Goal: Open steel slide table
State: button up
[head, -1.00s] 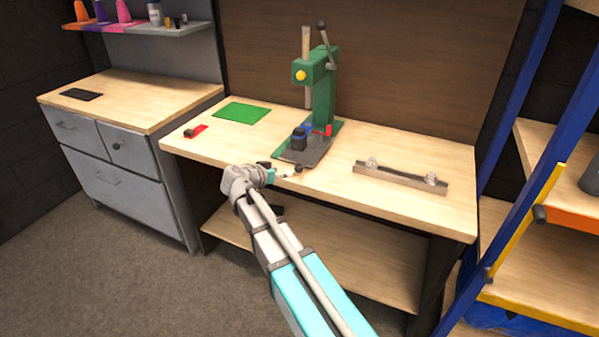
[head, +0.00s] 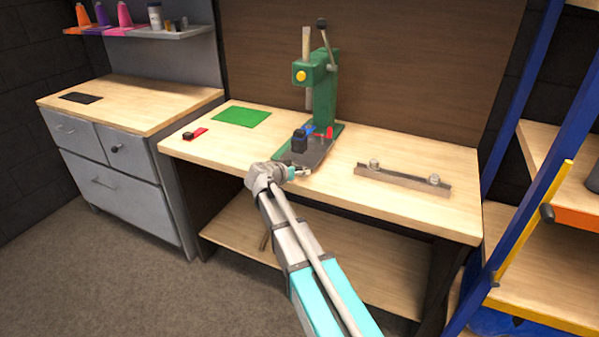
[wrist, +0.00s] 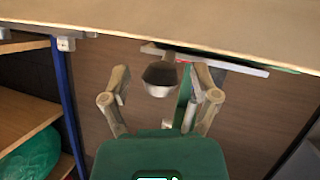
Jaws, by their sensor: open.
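The grey steel slide table (head: 309,152) lies on the green base of the press (head: 325,95), on the wooden workbench. A blue and black block (head: 299,140) sits on its left side. My gripper (head: 303,172) is at the front edge of the slide table. In the wrist view my gripper (wrist: 160,88) is open, with one finger on each side of a dark rounded knob (wrist: 160,74). The knob lies between the fingers, with gaps visible on both sides. Behind it the plate's edge (wrist: 247,68) shows in part. The gripper hides the knob in the head view.
A metal rail with two knobs (head: 402,181) lies on the bench to the right. A green mat (head: 242,116) and a small red item (head: 200,134) lie to the left. A blue shelf frame (head: 515,150) stands at right. The bench front is clear.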

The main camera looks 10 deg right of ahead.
jog(key=shift+d, duration=0.1)
grip_shut()
jog(key=shift+s, duration=0.25)
